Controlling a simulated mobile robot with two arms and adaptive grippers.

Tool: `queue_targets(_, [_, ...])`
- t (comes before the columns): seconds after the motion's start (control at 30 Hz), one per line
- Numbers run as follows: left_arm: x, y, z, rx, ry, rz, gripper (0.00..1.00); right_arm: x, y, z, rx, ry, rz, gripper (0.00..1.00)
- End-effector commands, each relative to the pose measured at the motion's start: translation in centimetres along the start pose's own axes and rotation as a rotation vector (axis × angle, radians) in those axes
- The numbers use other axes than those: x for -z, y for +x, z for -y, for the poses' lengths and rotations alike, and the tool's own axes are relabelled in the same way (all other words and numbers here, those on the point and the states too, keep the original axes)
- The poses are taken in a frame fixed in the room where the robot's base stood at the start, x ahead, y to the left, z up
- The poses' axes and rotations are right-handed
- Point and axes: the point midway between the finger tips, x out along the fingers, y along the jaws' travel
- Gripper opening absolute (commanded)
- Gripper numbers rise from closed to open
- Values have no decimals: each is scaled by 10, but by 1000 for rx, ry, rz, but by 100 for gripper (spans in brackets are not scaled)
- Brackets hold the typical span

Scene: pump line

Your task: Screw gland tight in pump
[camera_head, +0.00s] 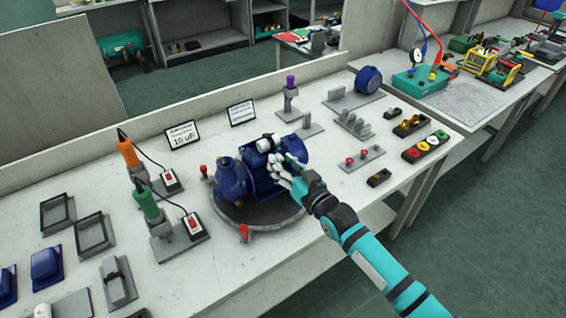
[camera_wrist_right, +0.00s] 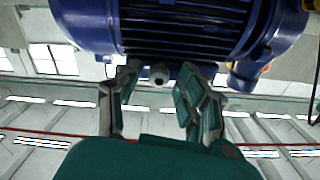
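The blue pump (camera_head: 228,178) stands on a dark round plate (camera_head: 262,222) on the bench. Its ribbed blue body (camera_wrist_right: 190,30) fills the top of the right wrist view. A small grey fitting with a dark centre (camera_wrist_right: 159,75), seemingly the gland, shows at the body's lower edge. My right gripper (camera_head: 279,168) is at the pump's right side. In the wrist view its two fingers (camera_wrist_right: 158,85) are spread on either side of the fitting, with a visible gap to each. Whether the fitting is fully seated cannot be told. My left gripper is not in view.
Red-topped pegs (camera_head: 244,232) stand around the round plate. Green (camera_head: 148,204) and orange (camera_head: 128,152) tools stand in holders to the left. Small-part holders (camera_head: 362,158) lie to the right.

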Motion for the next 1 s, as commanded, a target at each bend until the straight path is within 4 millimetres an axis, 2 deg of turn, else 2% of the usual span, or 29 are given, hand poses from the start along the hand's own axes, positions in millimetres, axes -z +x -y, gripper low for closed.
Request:
queue_targets(0.2, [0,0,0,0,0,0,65,0,0,0,0,-10,0,39])
queue_targets(0.43, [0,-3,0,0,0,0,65,0,0,0,0,-296,1,39])
queue_targets(1.0, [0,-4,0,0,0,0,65,0,0,-2,-1,-296,3,38])
